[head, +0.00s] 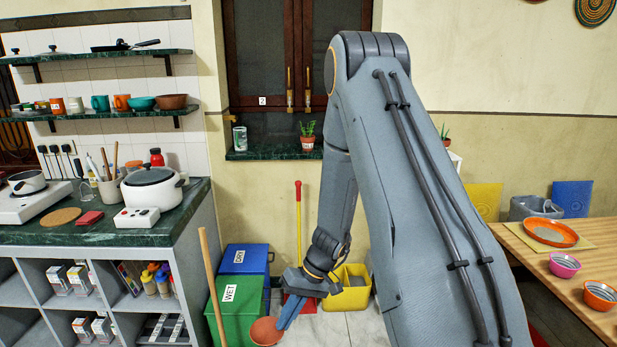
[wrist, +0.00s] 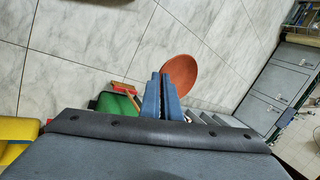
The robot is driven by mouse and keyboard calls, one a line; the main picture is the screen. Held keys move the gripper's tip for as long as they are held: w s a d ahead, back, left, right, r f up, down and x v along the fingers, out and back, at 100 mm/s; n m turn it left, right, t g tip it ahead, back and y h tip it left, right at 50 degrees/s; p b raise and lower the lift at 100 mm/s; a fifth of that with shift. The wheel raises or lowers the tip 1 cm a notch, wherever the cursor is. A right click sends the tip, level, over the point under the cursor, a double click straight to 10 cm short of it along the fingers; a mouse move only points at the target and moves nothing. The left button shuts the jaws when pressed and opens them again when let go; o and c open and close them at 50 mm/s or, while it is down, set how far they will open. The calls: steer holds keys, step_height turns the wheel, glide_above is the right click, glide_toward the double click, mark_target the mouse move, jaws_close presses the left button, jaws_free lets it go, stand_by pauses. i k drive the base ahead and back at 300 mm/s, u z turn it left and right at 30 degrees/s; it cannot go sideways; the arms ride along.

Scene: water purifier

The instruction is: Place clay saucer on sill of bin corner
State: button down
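The clay saucer (head: 266,331), a round terracotta dish, is held at the tips of my gripper (head: 284,318), low in front of the bins. In the wrist view the saucer (wrist: 184,72) is tilted, and the blue fingers of my gripper (wrist: 162,92) are close together at its rim. The sill (head: 265,154) is a dark green marble ledge under the brown window, above and behind the bins. A can (head: 240,138) stands at its left and a potted plant (head: 307,136) farther right. Bare sill shows between them. My arm hides the sill's right end.
A green WET bin (head: 236,310) and a blue DRY bin (head: 245,262) stand below the sill. A wooden handle (head: 212,280), a red-and-yellow handle (head: 298,215) and a yellow bucket (head: 347,290) are nearby. A counter (head: 100,232) lies left, a wooden table (head: 540,270) right.

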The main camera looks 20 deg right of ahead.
mark_target(273, 150)
steer(key=u, duration=0.05)
steer(key=k, duration=0.15)
steer(key=z, duration=0.7)
steer(key=i, duration=1.05)
